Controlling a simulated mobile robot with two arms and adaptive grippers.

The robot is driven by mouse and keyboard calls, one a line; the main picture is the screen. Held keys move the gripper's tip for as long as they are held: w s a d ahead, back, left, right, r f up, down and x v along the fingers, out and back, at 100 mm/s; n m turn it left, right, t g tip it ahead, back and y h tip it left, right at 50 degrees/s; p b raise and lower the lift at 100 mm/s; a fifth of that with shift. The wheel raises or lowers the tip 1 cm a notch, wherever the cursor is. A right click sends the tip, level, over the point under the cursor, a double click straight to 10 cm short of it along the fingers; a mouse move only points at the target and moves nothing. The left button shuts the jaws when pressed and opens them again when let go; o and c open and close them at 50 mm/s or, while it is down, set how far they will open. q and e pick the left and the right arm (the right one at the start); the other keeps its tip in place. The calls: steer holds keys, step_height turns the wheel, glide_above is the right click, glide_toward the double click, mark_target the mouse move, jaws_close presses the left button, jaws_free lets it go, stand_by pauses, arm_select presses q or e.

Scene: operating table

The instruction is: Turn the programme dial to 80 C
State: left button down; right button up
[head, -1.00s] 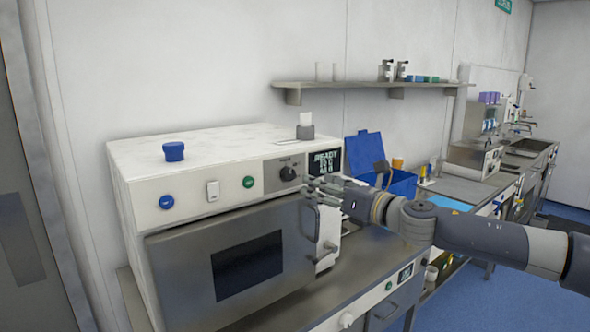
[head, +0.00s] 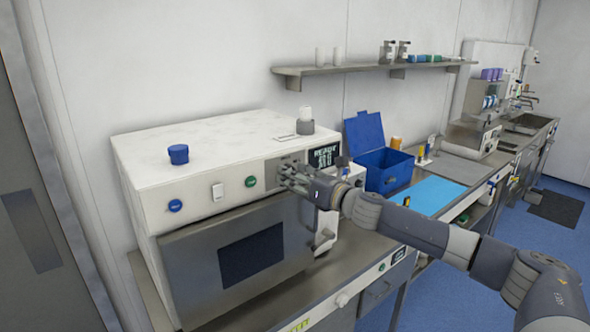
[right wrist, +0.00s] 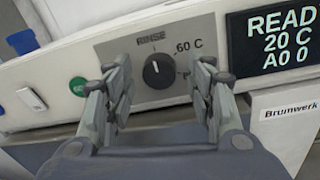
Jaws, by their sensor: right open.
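The programme dial (right wrist: 157,71) is a black round knob on a grey plate on the white machine's front panel. Its white pointer mark points up, toward the word RINSE. The label 60 C is at its upper right; a label at its lower right is partly hidden by a finger. My right gripper (right wrist: 158,95) is open, its fingers on either side of the dial and apart from it in the right wrist view. In the head view my right gripper (head: 288,176) hides the dial. The display (right wrist: 276,40) reads READ, 20 C and A0 0. My left gripper is out of view.
The white machine (head: 215,140) has a closed steel door (head: 190,255) below the panel. A green button (head: 251,181), a white switch (head: 217,191) and a blue button (head: 176,206) lie left of the dial. A blue box (head: 385,177) stands on the counter to the right.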

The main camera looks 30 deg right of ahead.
steer(key=c, duration=1.1)
steer(key=shift+m, duration=0.4)
steer(key=shift+a+m+t+h+p, duration=0.15)
steer(key=shift+m+h+p, duration=0.3)
steer(key=shift+m, duration=5.65)
steer(key=shift+m+t+h+p, duration=0.25)
steer(key=shift+m+h+p, duration=0.15)
steer(key=shift+m, duration=5.7)
steer(key=shift+f, duration=0.1)
steer(key=o, duration=1.1)
